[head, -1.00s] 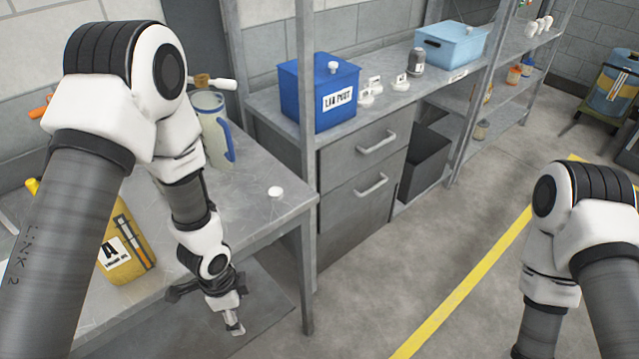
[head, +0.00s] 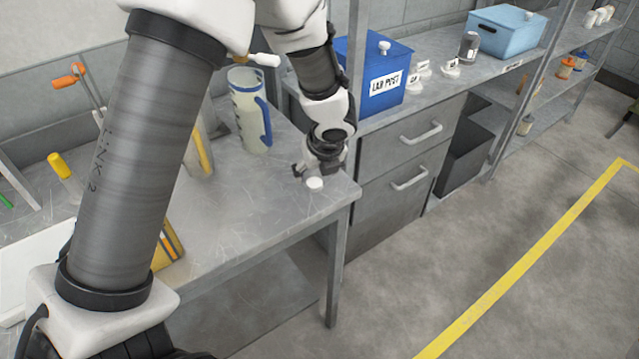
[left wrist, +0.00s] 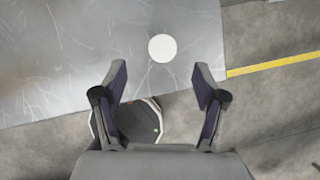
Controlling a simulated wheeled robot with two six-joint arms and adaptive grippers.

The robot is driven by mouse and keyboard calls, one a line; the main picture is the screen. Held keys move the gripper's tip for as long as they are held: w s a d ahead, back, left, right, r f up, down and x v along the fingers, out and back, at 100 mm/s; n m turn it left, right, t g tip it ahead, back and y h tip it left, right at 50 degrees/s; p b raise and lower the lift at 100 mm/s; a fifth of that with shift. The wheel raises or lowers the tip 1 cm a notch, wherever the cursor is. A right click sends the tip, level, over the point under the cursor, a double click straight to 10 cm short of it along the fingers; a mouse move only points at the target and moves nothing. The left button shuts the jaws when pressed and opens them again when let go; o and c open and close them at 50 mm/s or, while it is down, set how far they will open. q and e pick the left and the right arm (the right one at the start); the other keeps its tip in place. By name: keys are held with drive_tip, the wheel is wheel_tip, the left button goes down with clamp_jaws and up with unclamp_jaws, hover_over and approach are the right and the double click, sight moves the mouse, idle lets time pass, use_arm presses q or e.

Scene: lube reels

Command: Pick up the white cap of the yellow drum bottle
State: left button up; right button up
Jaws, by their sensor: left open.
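The white cap (head: 314,184) lies on the metal table (head: 230,210) near its front right corner. In the left wrist view the cap (left wrist: 162,47) is a plain white disc, beyond and between the fingertips. My left gripper (head: 312,170) is right by the cap in the head view, with its arm coming down from above. In the left wrist view its fingers (left wrist: 160,85) are spread apart with nothing between them. The yellow drum bottle (head: 168,247) stands on the table, mostly hidden behind my left arm. My right gripper is not in view.
A clear jug with a blue handle (head: 250,110) stands on the table behind the cap. A blue LAB POST box (head: 375,75), small white items and a light blue bin (head: 505,30) are on the bench beyond. The tabletop around the cap is clear.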

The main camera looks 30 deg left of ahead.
sight(315, 183)
use_arm(q)
drive_tip(key=x, duration=0.2)
drive_tip(key=b+x, duration=0.1)
drive_tip(key=x, duration=0.1)
drive_tip(key=shift+w+d+f, duration=0.1)
drive_tip(key=shift+w+f, duration=0.1)
drive_tip(key=shift+f, duration=0.2)
drive_tip(key=shift+w+f, duration=0.15)
drive_tip(key=shift+f, duration=0.05)
drive_tip(key=shift+r, duration=0.1)
drive_tip(key=c, duration=0.8)
